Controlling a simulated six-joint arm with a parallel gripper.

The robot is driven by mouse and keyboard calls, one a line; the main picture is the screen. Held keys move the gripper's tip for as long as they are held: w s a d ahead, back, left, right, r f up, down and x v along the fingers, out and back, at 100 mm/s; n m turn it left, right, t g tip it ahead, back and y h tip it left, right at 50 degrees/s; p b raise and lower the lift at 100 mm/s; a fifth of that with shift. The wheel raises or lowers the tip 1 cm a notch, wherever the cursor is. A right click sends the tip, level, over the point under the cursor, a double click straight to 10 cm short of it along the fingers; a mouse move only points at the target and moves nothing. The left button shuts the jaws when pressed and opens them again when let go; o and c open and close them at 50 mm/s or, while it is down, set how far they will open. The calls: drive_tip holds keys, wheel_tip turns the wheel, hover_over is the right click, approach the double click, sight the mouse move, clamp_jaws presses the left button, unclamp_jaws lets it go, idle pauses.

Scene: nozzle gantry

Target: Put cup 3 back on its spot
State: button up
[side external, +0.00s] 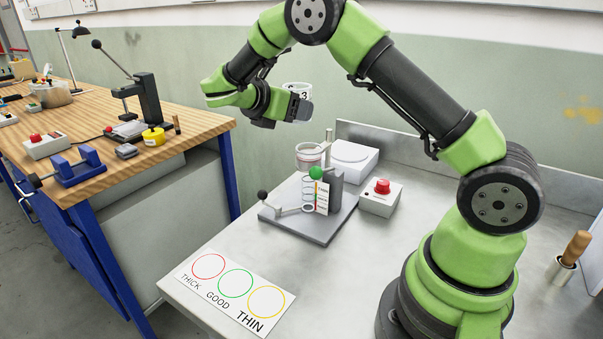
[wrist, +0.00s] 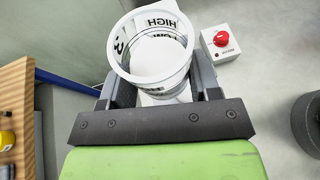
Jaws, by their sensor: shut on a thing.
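Cup 3 (side external: 297,89), white with a black "3", is held upright by my gripper (side external: 301,108), high above the bench and near the wall. In the wrist view cup 3 (wrist: 128,66) sits between the two fingers of my gripper (wrist: 152,92), its open top toward the camera and "HIGH" lettering on its wall. The inside looks white; I cannot tell what is in it. A white card (side external: 213,290) at the bench's front edge has empty red, green and yellow rings marked THICK, GOOD and THIN. Which place is cup 3's spot is not clear.
A wooden bench (side external: 190,121) with tools is at left.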

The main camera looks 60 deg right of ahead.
drive_tip(key=shift+t, duration=0.3)
drive_tip(key=r, duration=0.5)
drive_tip(key=shift+a, duration=0.4)
drive_tip(key=a+n+t, duration=0.3)
drive_tip(key=a, duration=0.4)
drive_tip(key=n+t, duration=0.3)
hover_over(269, 256)
wheel_tip(269, 256, down, 27)
drive_tip(key=shift+f, duration=0.1)
drive_tip(key=shift+f, duration=0.1)
drive_tip(key=o, duration=0.9)
